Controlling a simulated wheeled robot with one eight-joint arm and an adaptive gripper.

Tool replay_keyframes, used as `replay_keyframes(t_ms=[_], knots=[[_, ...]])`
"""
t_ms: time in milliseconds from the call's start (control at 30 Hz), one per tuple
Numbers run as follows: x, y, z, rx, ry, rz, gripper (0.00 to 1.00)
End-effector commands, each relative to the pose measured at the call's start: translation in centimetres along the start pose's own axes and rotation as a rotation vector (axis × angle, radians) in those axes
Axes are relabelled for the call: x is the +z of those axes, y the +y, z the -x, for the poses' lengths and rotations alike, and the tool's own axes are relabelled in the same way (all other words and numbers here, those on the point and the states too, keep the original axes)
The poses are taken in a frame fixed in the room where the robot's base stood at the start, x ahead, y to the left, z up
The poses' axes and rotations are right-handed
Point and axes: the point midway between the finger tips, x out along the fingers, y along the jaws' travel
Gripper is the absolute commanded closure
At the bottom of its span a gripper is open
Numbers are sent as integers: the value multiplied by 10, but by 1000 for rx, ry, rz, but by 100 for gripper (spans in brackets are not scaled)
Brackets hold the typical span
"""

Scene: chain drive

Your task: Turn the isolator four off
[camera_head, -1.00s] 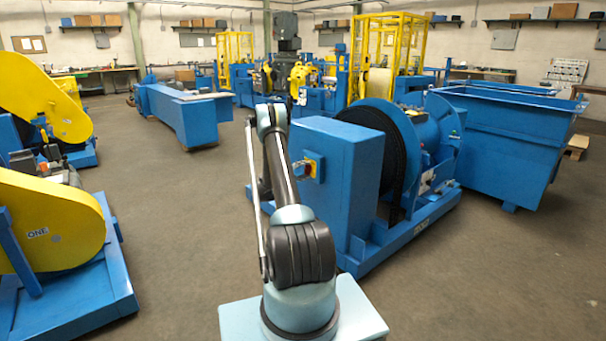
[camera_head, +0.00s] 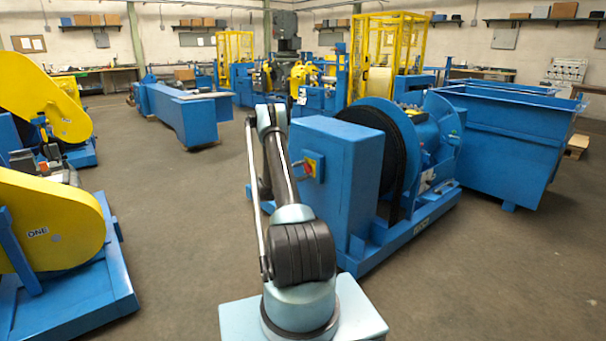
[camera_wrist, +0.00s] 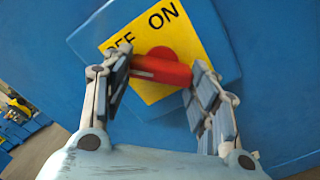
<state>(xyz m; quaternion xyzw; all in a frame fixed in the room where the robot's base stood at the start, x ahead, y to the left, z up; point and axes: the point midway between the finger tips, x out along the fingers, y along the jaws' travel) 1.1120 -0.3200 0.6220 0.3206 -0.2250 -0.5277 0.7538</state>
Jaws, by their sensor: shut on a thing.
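The isolator has a yellow plate (camera_wrist: 150,92) lettered OFF and ON, partly covered, and a red handle (camera_wrist: 163,71) on a round red hub. In the wrist view the plate is tilted and the handle lies nearly level across the picture. My gripper (camera_wrist: 161,66) has one finger at each end of the handle and is shut on it. In the head view the isolator (camera_head: 314,168) sits on the side of a blue cabinet (camera_head: 345,190) on the winch machine; my gripper is mostly hidden there. I cannot read the isolator's number.
The winch drum (camera_head: 375,150) stands right of the cabinet, and a large blue bin (camera_head: 505,155) stands farther right. A machine with a yellow guard marked ONE (camera_head: 50,225) is at the left. The floor between it and my arm is clear.

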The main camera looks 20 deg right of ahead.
Motion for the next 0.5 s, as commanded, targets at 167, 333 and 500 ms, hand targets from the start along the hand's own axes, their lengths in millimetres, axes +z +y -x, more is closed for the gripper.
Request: replay_keyframes(t_ms=[167, 333, 500], knots=[[-2, -1, 1, 0, 5, 27, 70], [-2, -1, 1, -1, 5, 34, 70], [-2, -1, 1, -1, 4, 34, 70]])
